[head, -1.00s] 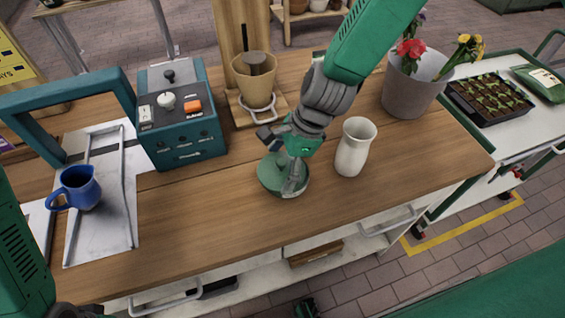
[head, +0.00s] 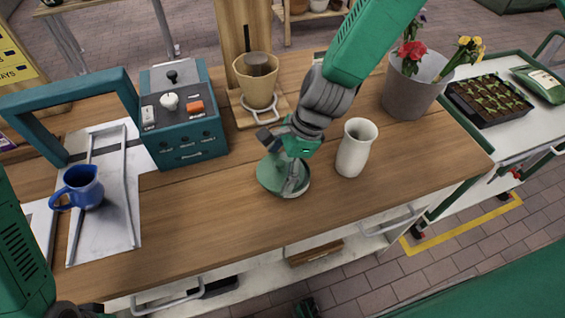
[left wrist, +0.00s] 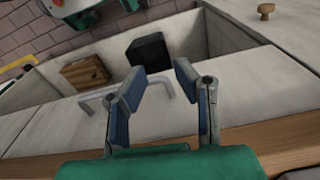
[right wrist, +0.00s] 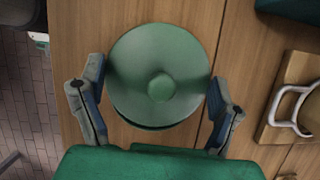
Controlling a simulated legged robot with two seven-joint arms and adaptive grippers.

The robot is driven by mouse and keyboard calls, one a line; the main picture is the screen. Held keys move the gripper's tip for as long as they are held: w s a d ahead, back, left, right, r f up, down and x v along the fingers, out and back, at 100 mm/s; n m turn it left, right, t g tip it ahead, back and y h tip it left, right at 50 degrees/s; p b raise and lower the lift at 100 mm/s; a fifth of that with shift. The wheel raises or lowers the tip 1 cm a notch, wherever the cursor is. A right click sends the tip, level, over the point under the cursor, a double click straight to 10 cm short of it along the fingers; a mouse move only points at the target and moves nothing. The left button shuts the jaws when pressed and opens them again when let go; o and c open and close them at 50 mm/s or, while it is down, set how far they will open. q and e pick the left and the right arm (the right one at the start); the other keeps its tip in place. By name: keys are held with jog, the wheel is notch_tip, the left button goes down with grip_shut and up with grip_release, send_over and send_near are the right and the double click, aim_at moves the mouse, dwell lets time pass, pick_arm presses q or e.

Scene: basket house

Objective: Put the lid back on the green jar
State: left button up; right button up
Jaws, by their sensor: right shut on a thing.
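A dark green rim, apparently the jar (right wrist: 150,124), shows just below the lid's lower edge. In the head view my right gripper (head: 283,168) is over the green lid and jar on the wooden counter, hiding part of them. I cannot tell whether the lid is fully seated. My left gripper (left wrist: 160,92) is open and empty, in front of a pale drawer front and its handle.
A white vase (head: 355,148) stands close to the right of the jar. A grey flower pot (head: 407,92), a teal machine (head: 183,125), a tan cup (head: 256,85) on a wooden stand and a blue jug (head: 83,187) are around. The counter's front is clear.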

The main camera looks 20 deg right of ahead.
jog(key=shift+d+f, duration=0.1)
jog(key=shift+d, duration=0.7)
jog(key=o, duration=0.8)
jog(key=shift+o, duration=1.2)
jog(key=shift+a, duration=0.75)
jog(key=shift+d+r+p, duration=0.4)
jog(key=shift+r+p, duration=0.15)
jog(key=shift+p+v, duration=0.75)
jog(key=shift+v, duration=0.05)
jog(key=r+p, duration=0.1)
jog(key=a+r+p, duration=0.1)
jog(key=shift+a+r+p, duration=0.1)
jog(key=shift+r+p, duration=0.2)
jog(key=shift+r, duration=0.35)
jog(key=shift+d+r, duration=0.5)
jog(key=shift+r, duration=0.1)
jog(key=shift+a, duration=0.35)
grip_shut()
pick_arm(q)
jog(key=r, duration=0.5)
jog(key=shift+d+r, duration=0.1)
jog(key=shift+d, duration=0.25)
jog(key=shift+d, duration=0.2)
pick_arm(e)
jog(key=shift+d, duration=0.2)
